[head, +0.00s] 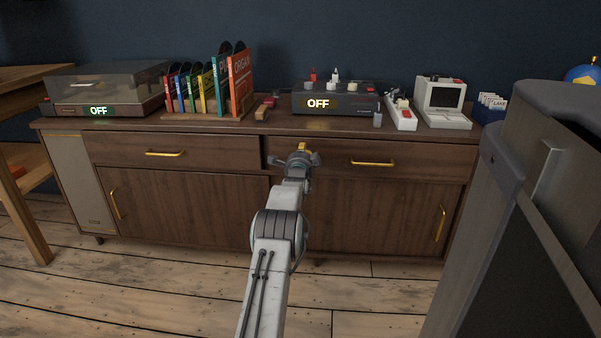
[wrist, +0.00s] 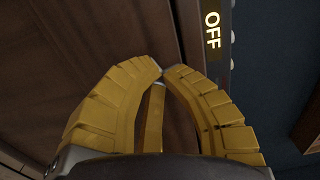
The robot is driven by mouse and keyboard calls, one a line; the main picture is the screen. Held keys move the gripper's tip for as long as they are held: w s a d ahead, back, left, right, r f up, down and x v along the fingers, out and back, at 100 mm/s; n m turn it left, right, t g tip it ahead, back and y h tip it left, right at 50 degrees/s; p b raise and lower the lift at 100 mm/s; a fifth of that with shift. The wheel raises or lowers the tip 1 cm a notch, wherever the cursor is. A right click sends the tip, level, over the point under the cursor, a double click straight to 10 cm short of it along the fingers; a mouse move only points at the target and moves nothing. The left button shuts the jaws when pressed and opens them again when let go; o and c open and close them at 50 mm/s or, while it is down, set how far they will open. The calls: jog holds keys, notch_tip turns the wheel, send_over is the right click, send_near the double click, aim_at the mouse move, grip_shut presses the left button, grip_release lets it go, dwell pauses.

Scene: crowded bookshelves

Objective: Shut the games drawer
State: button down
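The wooden sideboard has two drawers in its upper row. The right drawer (head: 425,161) has a brass handle (head: 372,162) and its front appears to stand slightly forward of the left drawer (head: 225,151). No label shows which one is the games drawer. My gripper (head: 302,148) is in front of the right drawer's left end, near its top edge. In the wrist view my gripper (wrist: 164,71) has its yellow fingertips together, with a yellow strip between the fingers and no clear object held. Whether the tips touch the drawer cannot be told.
On the sideboard top (head: 270,128) stand a turntable (head: 105,85), upright records (head: 240,82), a console with an OFF display (head: 335,98) and a small computer (head: 443,100). A large dark grey cabinet (head: 535,215) fills the right foreground. Wooden floor (head: 160,285) lies clear at front left.

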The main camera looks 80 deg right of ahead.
jog(key=shift+a, duration=0.1)
jog(key=s+a+p, duration=0.1)
jog(key=a+p, duration=0.1)
jog(key=a, duration=0.7)
jog(key=shift+s, duration=0.15)
dwell(0.4)
jog(key=shift+a, duration=0.15)
